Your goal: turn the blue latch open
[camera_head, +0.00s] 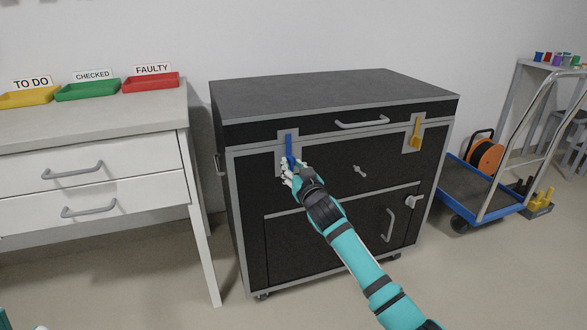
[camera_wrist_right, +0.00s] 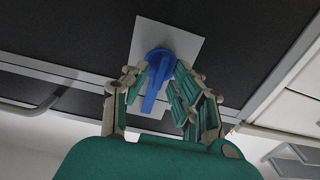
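The blue latch (camera_head: 289,146) is on a light grey plate at the upper left of the black case's front, its lever roughly upright. In the right wrist view the blue latch (camera_wrist_right: 153,92) lies between the fingers of my right gripper (camera_wrist_right: 164,76). The fingers stand apart on both sides of it; I cannot tell whether they touch it. In the head view my right gripper (camera_head: 290,176) is at the latch and covers its lower part.
The black case (camera_head: 320,95) also has a yellow latch (camera_head: 416,134), a lid handle (camera_head: 362,123) and a small grey knob (camera_head: 359,171). A white drawer table (camera_head: 100,138) with labelled trays stands left. A blue trolley (camera_head: 470,186) stands right. Floor in front is clear.

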